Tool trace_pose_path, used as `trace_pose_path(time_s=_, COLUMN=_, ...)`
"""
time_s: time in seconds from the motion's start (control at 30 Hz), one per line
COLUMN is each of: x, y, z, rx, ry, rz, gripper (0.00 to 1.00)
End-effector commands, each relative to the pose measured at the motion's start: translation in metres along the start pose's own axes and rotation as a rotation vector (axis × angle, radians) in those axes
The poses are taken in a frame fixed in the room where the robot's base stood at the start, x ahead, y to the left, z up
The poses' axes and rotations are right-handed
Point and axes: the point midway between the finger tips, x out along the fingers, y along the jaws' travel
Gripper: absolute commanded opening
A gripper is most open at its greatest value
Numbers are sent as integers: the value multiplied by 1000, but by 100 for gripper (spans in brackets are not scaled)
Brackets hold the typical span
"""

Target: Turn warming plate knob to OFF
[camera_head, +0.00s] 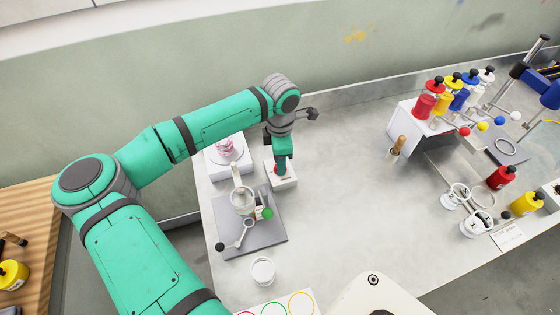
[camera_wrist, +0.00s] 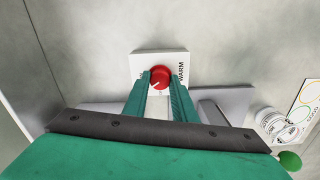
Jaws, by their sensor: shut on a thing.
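The red warming plate knob (camera_wrist: 160,77) sits on a white panel (camera_wrist: 175,57) in the wrist view, with the word WARM printed at its right. A white pointer line on the knob points toward the lower left. My gripper (camera_wrist: 160,86) has its two green fingers on either side of the knob, shut on it. The lettering left of and below the knob is mostly hidden by the fingers. In the head view my gripper (camera_head: 283,160) points down onto the white knob box (camera_head: 284,182), and only a bit of red shows there.
A grey plate (camera_head: 268,238) with a small stand and green ball is in front of the box. A white cup (camera_head: 262,270) stands nearer. A white unit (camera_head: 228,157) is close at left. Coloured bottles (camera_head: 457,97) stand at right. The counter's middle is clear.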

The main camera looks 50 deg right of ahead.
Motion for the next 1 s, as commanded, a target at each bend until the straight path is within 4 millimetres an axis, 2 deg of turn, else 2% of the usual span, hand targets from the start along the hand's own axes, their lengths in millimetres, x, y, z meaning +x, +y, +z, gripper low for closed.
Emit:
trace_pose_path(time_s=0.6, x=-1, y=0, z=0, rx=-581, ry=1, rz=2, gripper=2)
trace_pose_path(time_s=1.0, x=-1, y=0, z=0, rx=-873, ry=0, rz=1, gripper=2)
